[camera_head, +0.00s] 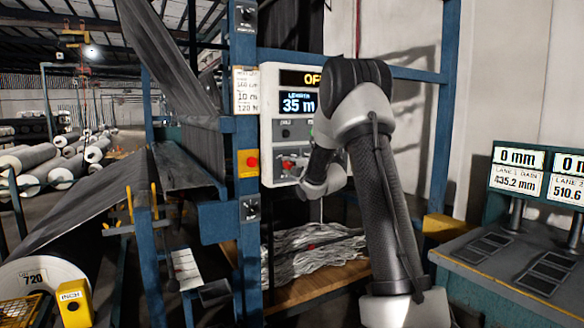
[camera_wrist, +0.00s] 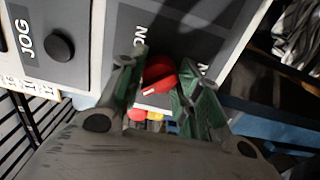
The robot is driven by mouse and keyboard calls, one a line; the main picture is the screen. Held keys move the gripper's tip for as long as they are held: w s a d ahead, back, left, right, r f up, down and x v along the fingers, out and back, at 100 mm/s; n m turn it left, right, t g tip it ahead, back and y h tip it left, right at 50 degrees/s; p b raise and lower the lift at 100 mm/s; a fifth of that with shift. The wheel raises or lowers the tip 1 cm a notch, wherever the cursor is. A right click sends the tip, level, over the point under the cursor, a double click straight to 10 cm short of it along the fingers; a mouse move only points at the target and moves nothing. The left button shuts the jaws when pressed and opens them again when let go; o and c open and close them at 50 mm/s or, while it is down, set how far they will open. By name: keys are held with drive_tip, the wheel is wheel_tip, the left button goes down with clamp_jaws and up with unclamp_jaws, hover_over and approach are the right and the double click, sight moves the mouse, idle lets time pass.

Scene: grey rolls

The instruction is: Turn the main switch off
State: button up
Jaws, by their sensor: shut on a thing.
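The main switch is a red rotary knob (camera_wrist: 158,74) on a dark plate of the control panel, with "ON" lettering beside it in the wrist view. My gripper (camera_wrist: 164,66) is shut on this knob, a green finger on each side of it. In the head view the white control panel (camera_head: 268,130) stands in the blue frame. Its upper display (camera_head: 313,79) shows "OF", the rest hidden by my arm. A blue screen (camera_head: 298,103) below it reads length 35 m. My arm hides the panel's right side.
A black JOG button (camera_wrist: 59,46) is left of the knob in the wrist view. A yellow box with a red button (camera_head: 249,162) is on the blue post left of the panel. A desk with 0 mm readouts (camera_head: 540,172) stands at the right.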

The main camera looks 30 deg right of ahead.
idle(0.4)
drive_tip(key=o, duration=1)
drive_tip(key=s, duration=1.2)
drive_tip(key=shift+d, duration=0.15)
drive_tip(key=shift+f, duration=0.1)
